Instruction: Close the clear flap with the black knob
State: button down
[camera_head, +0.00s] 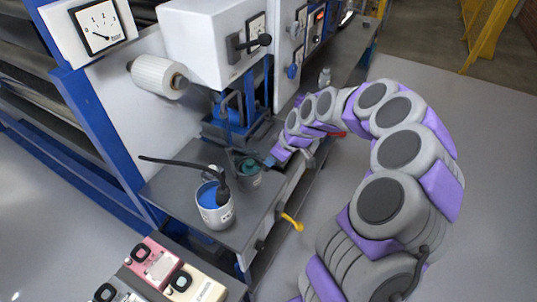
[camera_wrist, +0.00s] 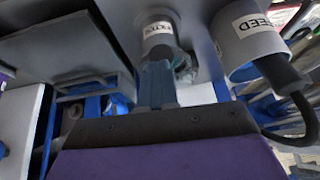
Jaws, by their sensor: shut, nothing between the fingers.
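A dark pot (camera_head: 249,179) with a teal top stands on the grey bench beside the white feed cup (camera_head: 215,212). A clear flap with a black knob is not clearly distinguishable; something see-through and dark seems to be at the pot's top, but its angle cannot be told. My gripper (camera_head: 270,161) is at the right side of the pot's top, shut and empty. In the wrist view my gripper (camera_wrist: 157,72) has its tips close to the labelled pot (camera_wrist: 157,38); whether they touch cannot be told. The cup marked FEED (camera_wrist: 246,40) is to the right.
A black hose (camera_head: 180,163) reaches into the feed cup's blue contents. A blue machine frame (camera_head: 232,125) stands behind the pot. A yellow handle (camera_head: 292,222) sticks out at the bench's front edge. Pedal-like boxes (camera_head: 155,262) are at the lower left. Open floor lies to the right.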

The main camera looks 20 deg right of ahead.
jog(key=shift+s+d+f, duration=0.2)
jog(key=shift+d+f, duration=0.05)
jog(key=shift+f, duration=0.3)
jog(key=shift+s+d+f, duration=0.15)
jog(key=shift+d+f, duration=0.1)
jog(key=shift+f, duration=0.3)
